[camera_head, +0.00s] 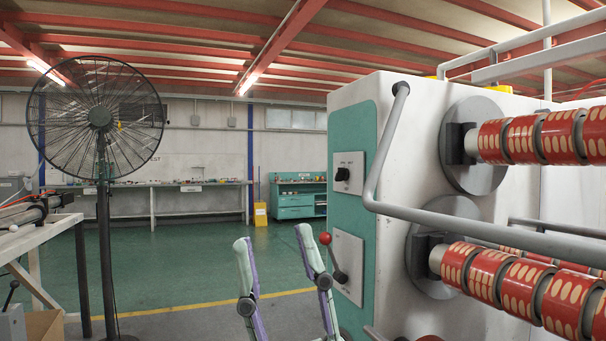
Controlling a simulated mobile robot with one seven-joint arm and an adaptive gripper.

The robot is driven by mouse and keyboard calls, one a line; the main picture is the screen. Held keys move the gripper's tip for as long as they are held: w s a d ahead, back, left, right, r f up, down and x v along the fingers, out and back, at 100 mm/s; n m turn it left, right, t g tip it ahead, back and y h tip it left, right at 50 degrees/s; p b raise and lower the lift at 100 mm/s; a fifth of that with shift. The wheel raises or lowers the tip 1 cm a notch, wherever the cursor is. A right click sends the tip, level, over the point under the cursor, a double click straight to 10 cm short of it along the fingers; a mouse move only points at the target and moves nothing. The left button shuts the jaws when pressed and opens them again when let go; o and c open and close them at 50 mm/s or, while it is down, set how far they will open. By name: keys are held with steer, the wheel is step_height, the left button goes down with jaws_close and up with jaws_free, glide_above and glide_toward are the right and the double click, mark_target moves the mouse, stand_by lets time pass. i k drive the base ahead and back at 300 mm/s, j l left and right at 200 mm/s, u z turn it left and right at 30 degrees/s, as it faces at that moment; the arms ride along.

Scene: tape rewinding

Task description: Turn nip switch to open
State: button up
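A black rotary knob (342,174) sits on a small pale plate (351,163) on the green end panel of the machine; it looks like the nip switch. The lettering above it is too small to read, so I cannot tell its setting. Below it, a lever with a red ball (326,238) stands on a second pale plate (349,258). My gripper (273,237) rises from the bottom edge with its two pale fingers spread apart and nothing between them. It appears below and left of the knob, apart from it. Its right fingertip appears close to the red ball; their depth gap is unclear.
A bent grey rail (383,150) stands out in front of the machine (430,105), right of the knob. Red tape rolls (523,138) sit on shafts at right. A large fan (100,118) and a workbench (40,232) stand left. The green floor (190,260) between is open.

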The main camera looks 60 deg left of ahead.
mark_target(342, 173)
steer(key=u, duration=1.45)
steer(key=i+u, duration=0.15)
steer(key=u, duration=0.2)
steer(key=i+u, duration=0.15)
steer(key=u, duration=0.2)
steer(key=i+u, duration=0.1)
steer(key=u, duration=0.25)
